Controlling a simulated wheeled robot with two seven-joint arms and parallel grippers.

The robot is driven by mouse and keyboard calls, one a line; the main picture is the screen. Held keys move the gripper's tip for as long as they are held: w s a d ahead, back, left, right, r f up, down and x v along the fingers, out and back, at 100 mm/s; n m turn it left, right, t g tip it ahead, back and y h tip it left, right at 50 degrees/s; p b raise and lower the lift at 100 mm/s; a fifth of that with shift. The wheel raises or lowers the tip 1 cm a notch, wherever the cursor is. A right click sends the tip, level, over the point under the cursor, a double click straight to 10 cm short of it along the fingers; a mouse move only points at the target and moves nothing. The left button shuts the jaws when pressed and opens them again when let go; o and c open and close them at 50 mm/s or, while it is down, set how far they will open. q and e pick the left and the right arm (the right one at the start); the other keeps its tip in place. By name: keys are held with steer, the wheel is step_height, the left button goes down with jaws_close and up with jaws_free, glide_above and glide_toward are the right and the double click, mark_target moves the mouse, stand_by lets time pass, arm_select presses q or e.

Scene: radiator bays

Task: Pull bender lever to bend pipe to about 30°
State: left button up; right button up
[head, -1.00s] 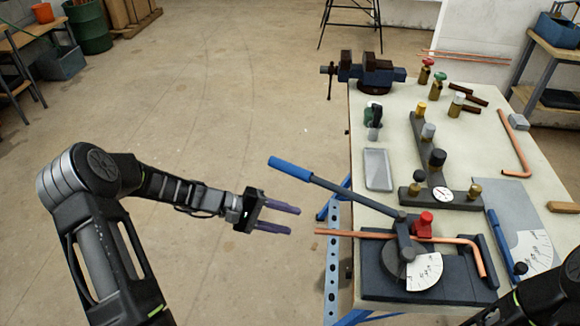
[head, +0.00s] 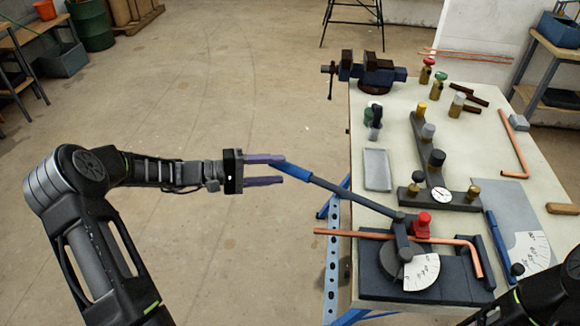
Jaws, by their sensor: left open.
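The pipe bender (head: 388,262) sits at the near left corner of the workbench, with a white angle scale (head: 421,272) on it. Its lever (head: 350,193) reaches out to the left past the bench edge and ends in a blue grip (head: 293,170). A copper pipe (head: 352,234) lies through the bender, its right end turned down toward me. My left gripper (head: 283,169) is open, with its purple fingers pointing right at the end of the blue grip. The upper finger overlaps the grip's tip in the picture; I cannot tell whether they touch. My right gripper is out of view.
A vise (head: 372,70) stands at the bench's far left corner. A dark manifold with a gauge (head: 441,195), a grey tray (head: 377,169) and a bent copper pipe (head: 516,146) lie on the bench.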

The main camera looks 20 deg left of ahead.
mark_target(282, 170)
arm_select(q)
steer(key=shift+p+x, duration=0.45)
steer(key=shift+x, duration=1.85)
steer(key=shift+c, duration=0.4)
jaws_close()
